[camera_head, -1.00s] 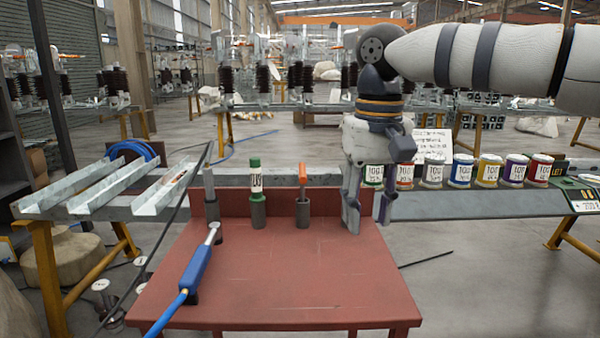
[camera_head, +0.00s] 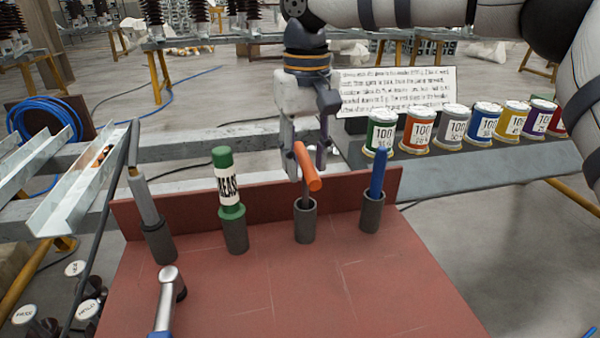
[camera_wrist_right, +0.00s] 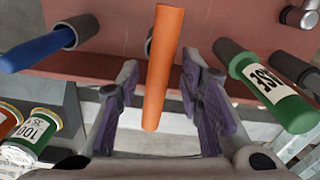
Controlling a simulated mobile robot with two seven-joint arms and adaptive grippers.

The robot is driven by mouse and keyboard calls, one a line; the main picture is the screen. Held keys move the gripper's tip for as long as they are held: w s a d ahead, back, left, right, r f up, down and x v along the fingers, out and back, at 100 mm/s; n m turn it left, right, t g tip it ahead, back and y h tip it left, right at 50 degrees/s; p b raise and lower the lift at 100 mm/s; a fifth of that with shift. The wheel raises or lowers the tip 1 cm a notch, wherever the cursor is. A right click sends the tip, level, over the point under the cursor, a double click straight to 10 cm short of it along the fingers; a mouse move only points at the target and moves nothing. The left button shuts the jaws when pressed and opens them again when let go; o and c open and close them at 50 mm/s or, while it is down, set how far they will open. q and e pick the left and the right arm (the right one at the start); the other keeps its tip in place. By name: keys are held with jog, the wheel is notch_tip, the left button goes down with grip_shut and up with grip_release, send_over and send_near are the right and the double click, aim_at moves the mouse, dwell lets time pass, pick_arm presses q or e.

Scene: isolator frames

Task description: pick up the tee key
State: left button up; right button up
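The tee key (camera_head: 308,168) has an orange bar handle on a thin dark shaft that stands in a grey cup (camera_head: 304,222) on the red table. My right gripper (camera_head: 305,158) has come down from above and behind, at the handle. Its two fingers are apart, one on each side of the handle. In the right wrist view the orange handle of the tee key (camera_wrist_right: 164,70) runs between the purple finger pads of my right gripper (camera_wrist_right: 160,112), with visible gaps on both sides. My left gripper is not in view.
A green grease tube (camera_head: 228,182) stands in a cup to the left, and a blue-handled tool (camera_head: 378,172) in a cup to the right. A grey tool (camera_head: 142,198) stands further left. A silver-ended tool (camera_head: 166,300) lies in front. Several labelled cans (camera_head: 421,128) line the back right.

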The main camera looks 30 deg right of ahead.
aim_at(306, 194)
notch_tip(306, 194, down, 8)
jog(key=shift+w+d+r, duration=0.1)
jog(key=shift+d+r, duration=0.05)
jog(key=shift+r, duration=0.05)
grip_shut()
